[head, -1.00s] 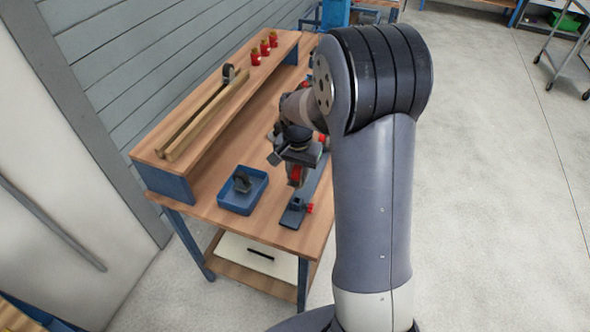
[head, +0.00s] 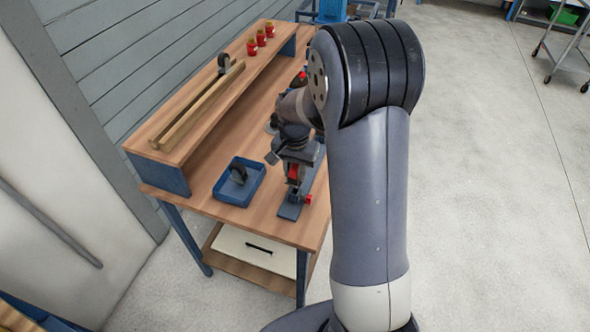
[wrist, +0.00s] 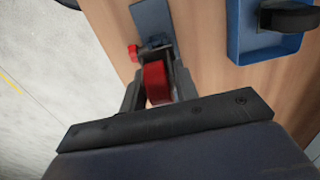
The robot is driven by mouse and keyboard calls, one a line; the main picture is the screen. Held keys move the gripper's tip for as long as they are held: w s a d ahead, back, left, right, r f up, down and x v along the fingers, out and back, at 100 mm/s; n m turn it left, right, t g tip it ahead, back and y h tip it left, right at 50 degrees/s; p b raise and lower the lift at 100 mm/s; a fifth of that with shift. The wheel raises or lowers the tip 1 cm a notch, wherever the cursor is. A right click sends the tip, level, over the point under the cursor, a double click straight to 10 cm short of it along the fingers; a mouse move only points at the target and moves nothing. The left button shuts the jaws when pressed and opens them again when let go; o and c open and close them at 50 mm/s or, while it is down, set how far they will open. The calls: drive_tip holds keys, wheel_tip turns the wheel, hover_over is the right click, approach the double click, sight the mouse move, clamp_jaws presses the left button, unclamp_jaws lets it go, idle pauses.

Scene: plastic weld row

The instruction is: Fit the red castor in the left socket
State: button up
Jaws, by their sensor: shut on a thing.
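My gripper (wrist: 158,85) is shut on the red castor (wrist: 155,82), whose red wheel shows between the two fingers in the wrist view. In the head view the red castor (head: 293,172) hangs under my gripper (head: 293,166), over or at the blue-grey fixture plate (head: 289,211) along the bench's right side. The plate (wrist: 151,18) extends beyond the castor in the wrist view. A red knob (wrist: 133,52) stands beside it. The left socket is not clearly seen; the gripper and castor cover that part. I cannot tell whether the castor touches the fixture.
A blue tray (head: 222,192) holding a dark castor (head: 238,174) lies left of the gripper. A raised shelf (head: 150,143) carries wooden rails (head: 200,107), a dark wheel (head: 224,62) and several red pieces (head: 261,38). Bench top between tray and shelf is clear.

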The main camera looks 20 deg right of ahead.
drive_tip(key=shift+f, duration=0.15)
idle(0.4)
drive_tip(key=shift+f+b, duration=0.75)
drive_tip(key=shift+f, duration=0.1)
drive_tip(key=shift+f+b, duration=0.65)
drive_tip(key=shift+f, duration=0.2)
drive_tip(key=shift+f+b, duration=0.35)
drive_tip(key=shift+f, duration=0.1)
idle(0.9)
drive_tip(key=o, duration=1.1)
drive_tip(key=shift+o, duration=0.8)
